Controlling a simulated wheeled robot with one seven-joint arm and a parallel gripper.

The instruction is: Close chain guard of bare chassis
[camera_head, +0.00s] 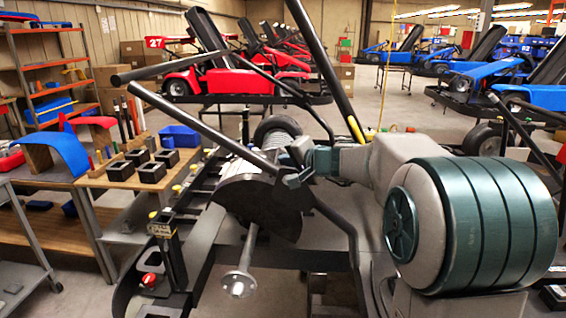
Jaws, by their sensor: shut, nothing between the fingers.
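The bare chassis (205,262) stands in front of me, a dark frame without body panels. A dark, rounded plate (258,208), which looks like the chain guard, sits near the chassis's rear axle. I cannot tell whether it is fully closed; the sprocket and chain are not clearly visible. A light metal axle end with a hub (239,283) sticks out below the plate. My gripper (291,181) is shut and empty at the upper right edge of the plate. I cannot tell whether its fingertips touch it. My arm hides part of the chassis on the right.
Long dark bars (195,118) slant across the space above the chassis. A workbench (112,178) with black blocks, a blue bin (180,136) and curved panels stands at left. Red karts (222,78) and blue karts (500,75) stand behind. Clear floor shows between them.

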